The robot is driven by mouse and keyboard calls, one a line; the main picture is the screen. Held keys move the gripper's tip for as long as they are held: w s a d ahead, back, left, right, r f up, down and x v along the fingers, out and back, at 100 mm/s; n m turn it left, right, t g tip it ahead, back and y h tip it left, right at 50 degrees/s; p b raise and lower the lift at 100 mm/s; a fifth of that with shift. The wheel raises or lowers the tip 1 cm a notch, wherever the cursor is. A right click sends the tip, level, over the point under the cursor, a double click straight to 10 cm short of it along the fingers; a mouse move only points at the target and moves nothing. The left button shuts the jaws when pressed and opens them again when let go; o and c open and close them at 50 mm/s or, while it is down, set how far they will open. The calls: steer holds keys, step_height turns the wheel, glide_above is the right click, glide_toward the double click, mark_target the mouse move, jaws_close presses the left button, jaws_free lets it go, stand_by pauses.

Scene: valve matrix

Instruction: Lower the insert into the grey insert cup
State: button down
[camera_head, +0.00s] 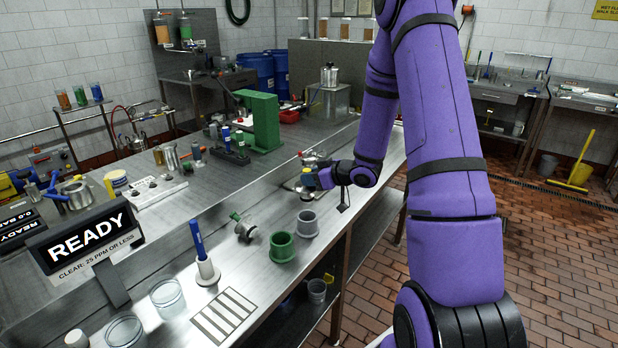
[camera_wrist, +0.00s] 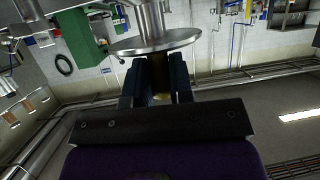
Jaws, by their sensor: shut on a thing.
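The grey insert cup (camera_head: 307,226) stands upright on the front strip of the steel bench, with its open top facing up. My gripper (camera_head: 318,179) is beyond the cup, a little above the bench and apart from it. In the wrist view my gripper (camera_wrist: 157,88) is shut on the insert (camera_wrist: 155,42), a shiny metal piece with a wide round flange and a stem. A brass-coloured part of it shows between the dark fingers. In the head view the insert is small and partly hidden by the gripper, so its lower end is unclear.
A green cup (camera_head: 283,248) stands just in front of the grey cup. A small valve piece (camera_head: 243,228) and a blue marker in a white stand (camera_head: 202,250) are to the left. A green press (camera_head: 261,122) stands behind. The bench's front edge is close on the right.

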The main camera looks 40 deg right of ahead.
steer(key=shift+f, duration=5.4)
steer(key=c, duration=0.9)
jaws_free()
steer(key=v, duration=1)
steer(key=shift+s+d, duration=0.2)
steer(key=shift+s, duration=0.15)
